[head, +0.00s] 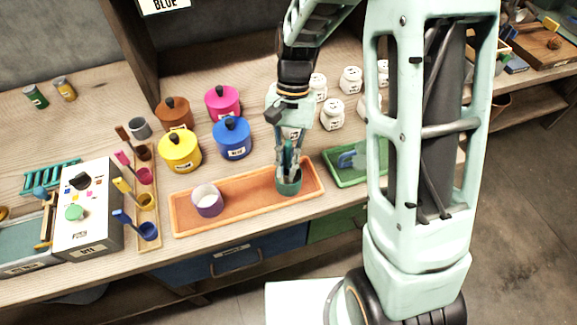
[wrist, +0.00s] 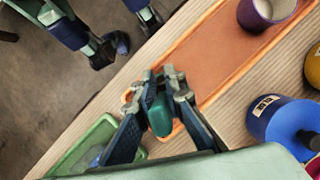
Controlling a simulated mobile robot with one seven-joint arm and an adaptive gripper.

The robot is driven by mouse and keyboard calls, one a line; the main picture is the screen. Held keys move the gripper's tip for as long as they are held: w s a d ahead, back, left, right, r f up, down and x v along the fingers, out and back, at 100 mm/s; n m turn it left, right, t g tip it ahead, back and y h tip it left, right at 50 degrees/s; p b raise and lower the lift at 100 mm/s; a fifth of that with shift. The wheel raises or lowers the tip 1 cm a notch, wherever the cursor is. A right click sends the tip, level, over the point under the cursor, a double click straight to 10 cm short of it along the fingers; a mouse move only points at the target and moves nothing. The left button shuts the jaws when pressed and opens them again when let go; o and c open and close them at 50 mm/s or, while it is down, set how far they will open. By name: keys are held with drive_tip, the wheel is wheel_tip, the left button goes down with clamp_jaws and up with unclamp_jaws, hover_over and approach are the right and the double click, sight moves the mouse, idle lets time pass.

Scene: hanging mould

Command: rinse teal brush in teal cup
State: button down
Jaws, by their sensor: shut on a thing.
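The teal cup (head: 289,184) stands at the right end of the orange tray in the head view. My gripper (head: 287,163) points down just above the cup, with its fingertips at the rim. It is shut on the teal brush (head: 288,155), whose teal handle shows between the fingers. In the wrist view, the rounded teal end of the brush (wrist: 160,116) sits between the fingers of my gripper (wrist: 166,80). The brush's lower end is hidden by the fingers and cup, so I cannot tell how deep it reaches. The cup's inside is hidden.
The orange tray (head: 245,196) also holds a purple cup (head: 208,201) with pale contents. A green tray (head: 347,176) lies close on the right. Blue (head: 232,141) and yellow (head: 180,152) lidded pots stand behind. A white box (head: 86,215) is at left.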

sight(287, 147)
drive_tip(key=shift+r+p, duration=2.55)
drive_tip(key=shift+r, duration=0.95)
wheel_tip(287, 147, up, 4)
drive_tip(key=p, duration=0.3)
